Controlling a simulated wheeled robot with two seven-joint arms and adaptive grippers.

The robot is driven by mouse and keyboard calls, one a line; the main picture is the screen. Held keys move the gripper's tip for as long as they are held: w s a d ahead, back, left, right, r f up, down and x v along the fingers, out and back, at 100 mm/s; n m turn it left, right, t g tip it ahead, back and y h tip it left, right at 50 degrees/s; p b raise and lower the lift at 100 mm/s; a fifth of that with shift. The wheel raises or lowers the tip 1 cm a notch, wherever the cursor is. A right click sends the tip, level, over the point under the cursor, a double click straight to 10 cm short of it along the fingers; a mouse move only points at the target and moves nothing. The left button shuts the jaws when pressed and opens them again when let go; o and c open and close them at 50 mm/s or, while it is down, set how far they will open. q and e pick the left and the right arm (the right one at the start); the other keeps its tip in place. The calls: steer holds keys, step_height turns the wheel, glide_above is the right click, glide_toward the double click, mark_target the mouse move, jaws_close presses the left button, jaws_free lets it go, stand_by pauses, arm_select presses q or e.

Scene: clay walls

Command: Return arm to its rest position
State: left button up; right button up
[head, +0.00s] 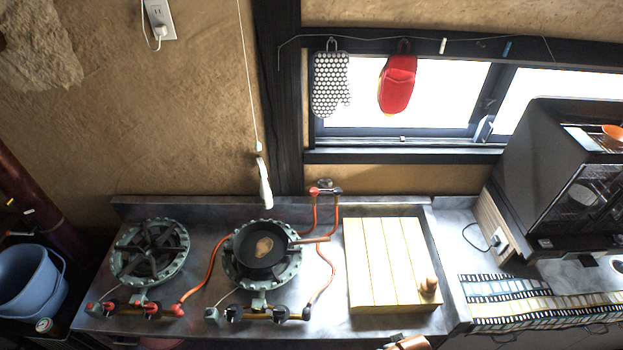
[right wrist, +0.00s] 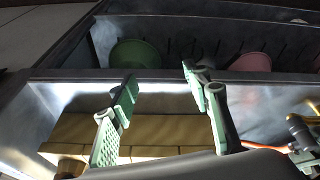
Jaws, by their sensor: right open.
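My right gripper (right wrist: 158,82) shows in the right wrist view with its two green-padded fingers spread wide apart. Nothing is between the fingers. Behind the fingers is the pale wooden board (right wrist: 170,130), lying on the metal counter. The same board (head: 385,260) is at the right of the counter in the head view, with a small wooden knob-like item (head: 428,287) at its front right corner.
A black pan (head: 262,246) with a brown piece of food sits on the right burner. The left burner (head: 149,250) is empty. A dark cabinet (head: 560,180) stands at right. A shelf with a green bowl (right wrist: 136,53) and pink bowl (right wrist: 250,62) shows beyond my fingers.

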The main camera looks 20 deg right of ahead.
steer(key=s+a+f+g+b, duration=0.1)
steer(key=s+f+b, duration=0.15)
steer(key=f, duration=1.05)
steer(key=s+f+b, duration=0.2)
steer(key=s+f, duration=0.1)
steer(key=f, duration=1)
steer(key=s+f+n+g+b, duration=0.1)
steer(key=s+f+b, duration=0.3)
steer(key=s+f, duration=1.3)
step_height(320, 180, down, 3)
steer(key=shift+s+r+y+b, duration=0.2)
steer(key=shift+s+y+b, duration=0.1)
steer(key=shift+s, duration=0.1)
